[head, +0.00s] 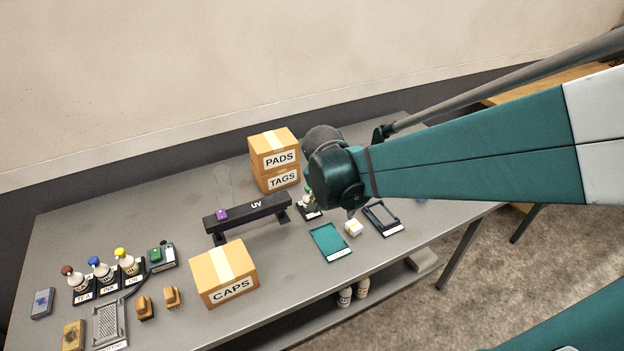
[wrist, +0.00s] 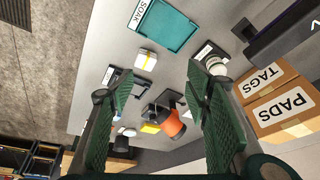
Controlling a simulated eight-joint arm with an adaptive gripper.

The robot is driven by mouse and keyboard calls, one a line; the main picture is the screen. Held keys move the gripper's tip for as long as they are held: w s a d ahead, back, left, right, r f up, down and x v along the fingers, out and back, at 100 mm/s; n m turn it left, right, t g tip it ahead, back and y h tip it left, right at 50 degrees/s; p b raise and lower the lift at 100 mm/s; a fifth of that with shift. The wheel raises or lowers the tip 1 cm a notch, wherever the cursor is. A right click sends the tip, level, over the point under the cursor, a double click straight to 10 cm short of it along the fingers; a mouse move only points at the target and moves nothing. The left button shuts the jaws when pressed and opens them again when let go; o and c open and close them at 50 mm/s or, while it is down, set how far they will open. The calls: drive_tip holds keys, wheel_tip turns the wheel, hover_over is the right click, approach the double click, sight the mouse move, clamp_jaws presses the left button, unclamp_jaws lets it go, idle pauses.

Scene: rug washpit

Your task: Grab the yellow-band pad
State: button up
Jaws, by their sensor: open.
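The yellow-band pad (head: 353,228) is a small white block with a yellow stripe. It stands on the grey table between the teal tray and a dark frame tray. In the wrist view the pad (wrist: 146,60) lies beyond my fingertips, towards the left finger, apart from both fingers. My gripper (wrist: 160,78) is open, with its green ribbed fingers wide apart and nothing held between them. In the head view my arm comes in from the right, and its dark wrist hides most of the gripper.
The teal tray (head: 330,241), marked SOAK in the wrist view, is beside the pad. The dark frame tray (head: 383,218) is on its other side. Stacked PADS and TAGS boxes (head: 275,160), a UV stand (head: 248,213) and a CAPS box (head: 225,275) stand nearby. An orange object (wrist: 174,123) shows between my fingers.

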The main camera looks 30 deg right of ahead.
sight(355, 224)
drive_tip(key=w+d+f+m+g+h, duration=0.1)
drive_tip(key=d+f+m+g, duration=0.1)
drive_tip(key=d+f+m, duration=0.2)
drive_tip(key=shift+w+d+f+m+b, duration=0.35)
drive_tip(key=shift+d+f, duration=0.65)
drive_tip(key=shift+f, duration=0.75)
drive_tip(key=shift+s, duration=0.1)
drive_tip(key=shift+b+x, duration=0.3)
drive_tip(key=shift+x, duration=1.05)
drive_tip(key=shift+b+x, duration=0.7)
drive_tip(key=shift+x, duration=1.85)
drive_tip(key=shift+s, duration=0.1)
drive_tip(key=c, duration=0.9)
